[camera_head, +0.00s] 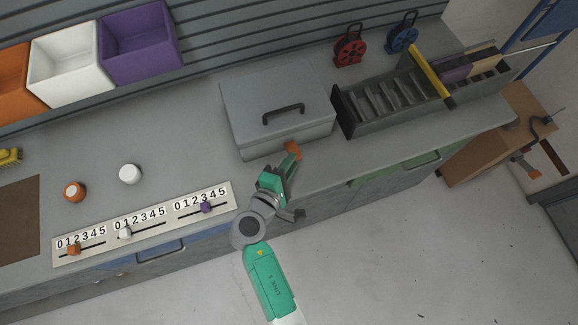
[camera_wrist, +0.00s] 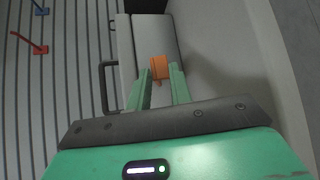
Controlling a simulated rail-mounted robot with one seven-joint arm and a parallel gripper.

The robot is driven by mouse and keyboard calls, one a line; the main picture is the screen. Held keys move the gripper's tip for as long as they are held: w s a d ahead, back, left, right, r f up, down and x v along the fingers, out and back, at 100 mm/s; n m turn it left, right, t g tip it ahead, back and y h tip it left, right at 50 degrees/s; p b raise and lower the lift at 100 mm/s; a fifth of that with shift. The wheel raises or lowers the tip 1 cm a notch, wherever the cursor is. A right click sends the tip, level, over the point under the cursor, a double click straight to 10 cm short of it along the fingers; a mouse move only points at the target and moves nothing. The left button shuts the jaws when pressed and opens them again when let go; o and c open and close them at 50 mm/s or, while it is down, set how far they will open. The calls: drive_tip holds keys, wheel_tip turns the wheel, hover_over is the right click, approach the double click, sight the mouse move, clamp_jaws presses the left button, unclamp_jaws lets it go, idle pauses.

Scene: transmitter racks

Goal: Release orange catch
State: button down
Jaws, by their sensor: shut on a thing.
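The orange catch (camera_head: 292,149) is on the front of a grey lidded box (camera_head: 262,95) with a dark handle (camera_head: 284,114). The lid looks closed. My gripper (camera_head: 291,157) reaches the catch from the front of the bench. In the wrist view, the orange catch (camera_wrist: 160,67) sits between the tips of my two green fingers (camera_wrist: 161,82), and the fingers are shut on it. The box's grey face (camera_wrist: 150,45) and handle (camera_wrist: 108,85) also show there. The far side of the catch is hidden.
A dark slotted rack (camera_head: 395,100) with a yellow bar stands right of the box. Red (camera_head: 349,47) and blue (camera_head: 402,36) reels stand behind. A numbered slider panel (camera_head: 145,222) and two round knobs lie left. Orange, white and purple bins hang at the back left.

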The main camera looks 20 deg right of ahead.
drive_tip(key=shift+f+b, duration=0.3)
drive_tip(key=shift+f, duration=0.05)
drive_tip(key=c, duration=1.4)
unclamp_jaws()
drive_tip(key=shift+o, duration=0.2)
drive_tip(key=shift+r, duration=0.1)
drive_tip(key=v, duration=0.8)
drive_tip(key=shift+f+p, duration=0.2)
drive_tip(key=shift+p, duration=0.15)
drive_tip(key=shift+r, duration=0.1)
